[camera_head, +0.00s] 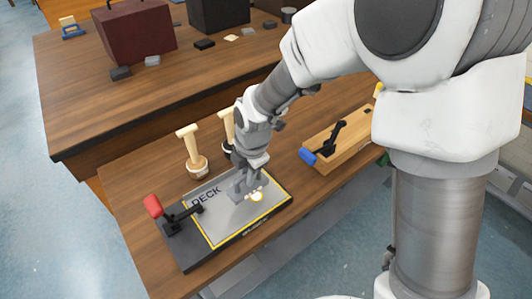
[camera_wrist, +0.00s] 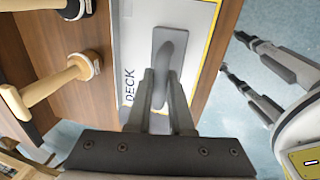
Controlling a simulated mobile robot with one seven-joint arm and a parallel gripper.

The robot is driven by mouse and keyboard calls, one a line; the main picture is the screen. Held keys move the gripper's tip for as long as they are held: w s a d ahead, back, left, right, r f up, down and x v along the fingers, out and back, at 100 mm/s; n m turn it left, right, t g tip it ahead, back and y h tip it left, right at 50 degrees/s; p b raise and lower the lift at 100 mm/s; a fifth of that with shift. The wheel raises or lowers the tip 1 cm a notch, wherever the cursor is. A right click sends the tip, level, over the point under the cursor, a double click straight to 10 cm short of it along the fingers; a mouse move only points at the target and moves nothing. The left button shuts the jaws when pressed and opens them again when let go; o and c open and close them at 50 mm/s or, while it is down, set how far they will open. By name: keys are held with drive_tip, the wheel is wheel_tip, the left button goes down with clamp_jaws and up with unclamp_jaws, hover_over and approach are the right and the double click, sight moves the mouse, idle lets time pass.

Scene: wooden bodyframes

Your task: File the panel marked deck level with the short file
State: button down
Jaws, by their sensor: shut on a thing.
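The panel marked DECK (camera_head: 215,225) is a light grey plate with a yellow border, lying flat in a dark base on the front bench. It also shows in the wrist view (camera_wrist: 195,25). The short file (camera_wrist: 163,50) is a grey rectangular slab with a rounded grey grip on top, and it is over the panel beside the lettering. My gripper (camera_wrist: 160,95) points down at the panel and is shut on the file's grip. Whether the file's underside touches the panel is hidden.
A red-handled clamp (camera_head: 155,207) stands at the panel's left end. Two wooden-handled tools (camera_head: 192,150) stand upright behind the panel. A wooden block (camera_head: 345,140) with a black, blue-tipped clamp lies to the right. A second bench (camera_head: 90,110) behind holds dark boxes.

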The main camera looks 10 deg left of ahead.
drive_tip(key=shift+r+p, duration=0.7)
drive_tip(key=shift+r, duration=0.65)
drive_tip(key=s+d+r+p, duration=0.2)
drive_tip(key=s+d, duration=0.3)
drive_tip(key=s, duration=0.2)
drive_tip(key=shift+d, duration=0.15)
